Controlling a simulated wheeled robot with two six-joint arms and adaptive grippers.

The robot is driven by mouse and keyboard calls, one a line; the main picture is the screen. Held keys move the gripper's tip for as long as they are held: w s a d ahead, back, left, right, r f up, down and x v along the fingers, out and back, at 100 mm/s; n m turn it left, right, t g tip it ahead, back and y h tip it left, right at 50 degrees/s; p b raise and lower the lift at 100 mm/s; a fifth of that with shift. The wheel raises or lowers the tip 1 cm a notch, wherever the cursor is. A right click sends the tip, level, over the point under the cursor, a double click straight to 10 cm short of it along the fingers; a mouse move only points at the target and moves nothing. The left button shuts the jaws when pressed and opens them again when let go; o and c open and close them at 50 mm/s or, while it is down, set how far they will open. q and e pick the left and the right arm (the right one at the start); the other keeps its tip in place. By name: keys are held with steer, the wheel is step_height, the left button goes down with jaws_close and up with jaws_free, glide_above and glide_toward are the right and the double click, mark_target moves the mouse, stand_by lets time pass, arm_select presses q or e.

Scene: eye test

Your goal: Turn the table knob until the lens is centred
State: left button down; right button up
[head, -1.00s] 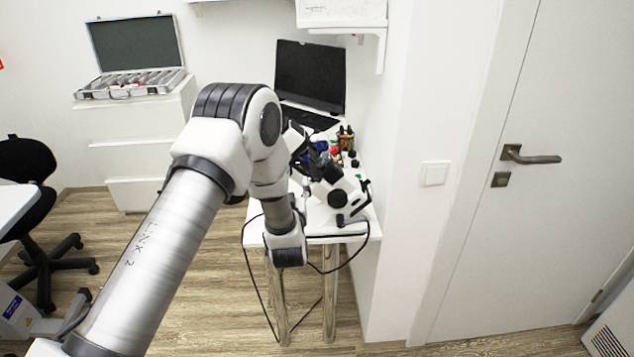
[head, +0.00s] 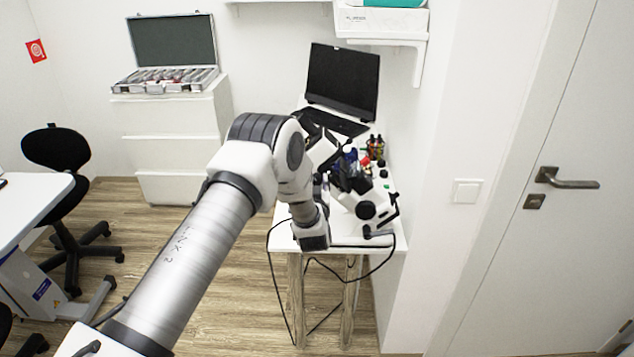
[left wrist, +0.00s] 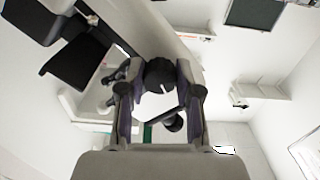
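A white and black optical instrument (head: 347,199) stands on the small white table (head: 340,242) in the head view, with a round black knob (head: 367,210) on its near side. My left gripper (head: 343,178) is close beside the instrument, partly hidden by my own arm. In the left wrist view my left gripper (left wrist: 159,72) has its two fingers apart. A round black knob (left wrist: 160,75) with a white mark shows between the fingertips, with narrow gaps at its sides. I cannot tell if a finger touches it. The lens cannot be made out. My right gripper is not in view.
An open laptop (head: 342,82) and small bottles (head: 375,147) stand behind the instrument. A black cable (head: 272,285) hangs from the table. A wall shelf (head: 385,42) is above. A drawer cabinet (head: 165,135) with an open case is at the back left.

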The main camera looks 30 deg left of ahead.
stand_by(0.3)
arm_select(q)
steer(key=n+b, duration=0.2)
steer(key=shift+f+b, duration=0.15)
steer(key=shift+b, duration=0.25)
steer(key=n+b, duration=0.3)
steer(key=shift+b, duration=0.3)
steer(key=shift+n+b, duration=1.3)
steer(key=shift+n, duration=0.2)
steer(key=shift+r, duration=0.2)
steer(key=c, duration=0.8)
jaws_free()
steer(key=shift+s+r, duration=0.1)
